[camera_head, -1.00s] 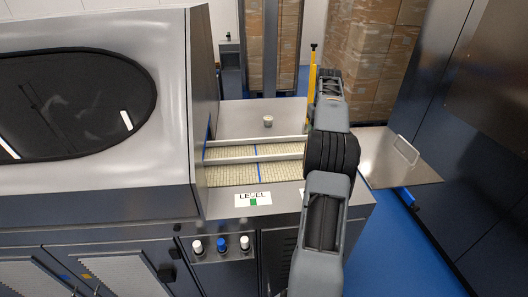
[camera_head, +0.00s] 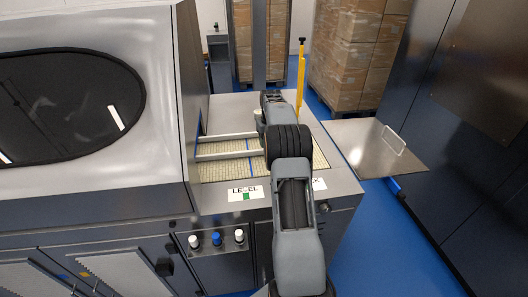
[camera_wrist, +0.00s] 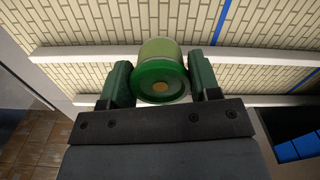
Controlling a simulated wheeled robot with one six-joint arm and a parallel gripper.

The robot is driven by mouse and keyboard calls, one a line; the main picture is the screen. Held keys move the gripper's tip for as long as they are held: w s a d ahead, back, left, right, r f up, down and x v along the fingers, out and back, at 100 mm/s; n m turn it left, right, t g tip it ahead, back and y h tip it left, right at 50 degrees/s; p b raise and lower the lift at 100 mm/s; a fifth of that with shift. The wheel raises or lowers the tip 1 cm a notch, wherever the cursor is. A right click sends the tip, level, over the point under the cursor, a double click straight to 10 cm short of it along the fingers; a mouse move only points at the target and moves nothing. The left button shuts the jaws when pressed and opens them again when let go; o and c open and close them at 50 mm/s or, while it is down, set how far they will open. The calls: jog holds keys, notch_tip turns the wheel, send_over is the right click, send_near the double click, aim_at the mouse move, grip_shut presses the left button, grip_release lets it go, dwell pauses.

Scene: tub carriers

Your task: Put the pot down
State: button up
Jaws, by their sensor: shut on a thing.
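The pot (camera_wrist: 161,50), pale green with a darker green round end toward the camera and an orange-brown centre, is between my gripper's fingers in the wrist view. My gripper (camera_wrist: 159,68) is shut on it, one dark green finger at each side. Behind the pot lie the tan, brick-patterned belt (camera_wrist: 95,80) and pale rails (camera_wrist: 260,58). I cannot tell the gap between pot and belt.
Two rails (camera_head: 226,154) cross the belt (camera_head: 215,171), which has a blue line. A yellow post (camera_head: 301,75) stands behind. A metal shelf (camera_head: 365,150) with a handle juts out at right.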

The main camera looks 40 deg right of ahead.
jog(key=shift+w+a+f, duration=0.25)
jog(key=shift+a+f, duration=0.3)
jog(key=shift+f, duration=0.05)
jog(key=f, duration=0.2)
jog(key=a+f+p, duration=0.1)
jog(key=shift+w+f, duration=0.2)
jog(key=shift+w, duration=0.1)
jog(key=shift+f, duration=0.6)
jog(key=shift+f, duration=0.2)
jog(key=o, duration=0.7)
jog(key=shift+c, duration=0.2)
